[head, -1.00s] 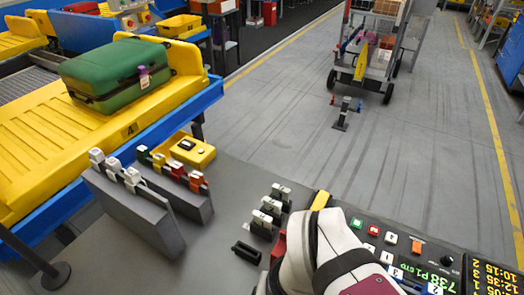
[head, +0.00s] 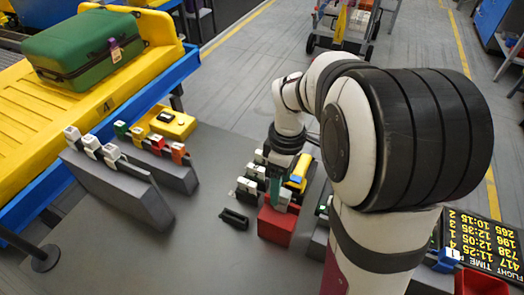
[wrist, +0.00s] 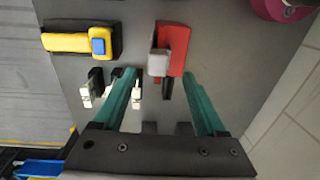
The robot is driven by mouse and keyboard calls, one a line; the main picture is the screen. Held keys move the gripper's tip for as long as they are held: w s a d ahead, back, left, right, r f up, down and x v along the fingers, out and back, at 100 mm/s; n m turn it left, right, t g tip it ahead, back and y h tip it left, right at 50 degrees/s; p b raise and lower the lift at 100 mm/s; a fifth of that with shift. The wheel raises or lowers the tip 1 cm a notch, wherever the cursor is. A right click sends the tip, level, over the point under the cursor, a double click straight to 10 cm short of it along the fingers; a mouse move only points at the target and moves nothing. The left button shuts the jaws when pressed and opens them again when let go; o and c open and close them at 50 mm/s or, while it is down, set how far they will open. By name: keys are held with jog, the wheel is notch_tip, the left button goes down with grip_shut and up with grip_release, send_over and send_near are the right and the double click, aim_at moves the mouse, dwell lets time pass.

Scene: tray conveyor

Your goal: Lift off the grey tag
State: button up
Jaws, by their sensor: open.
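A small grey tag (wrist: 158,62) shows in the wrist view at the side of a red block (wrist: 178,45), with a dark strip below it. The red block also stands in the head view (head: 276,226), where my gripper partly covers its top. My gripper (wrist: 158,74) has teal fingers and is open. In the wrist view its fingertips lie to either side of the grey tag, with a gap on both sides. In the head view my gripper (head: 283,190) is just above the red block. I cannot tell the exact height left between fingers and tag.
A yellow piece with a blue button (wrist: 78,43) lies beside the red block. Pale tags on dark holders (head: 246,190) stand close by on the left. A green suitcase (head: 80,48) lies on the yellow conveyor.

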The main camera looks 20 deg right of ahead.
aim_at(284, 193)
jog(key=f, duration=0.6)
jog(key=shift+s+d, duration=0.25)
jog(key=shift+s, duration=0.15)
jog(key=shift+r, duration=0.1)
grip_shut()
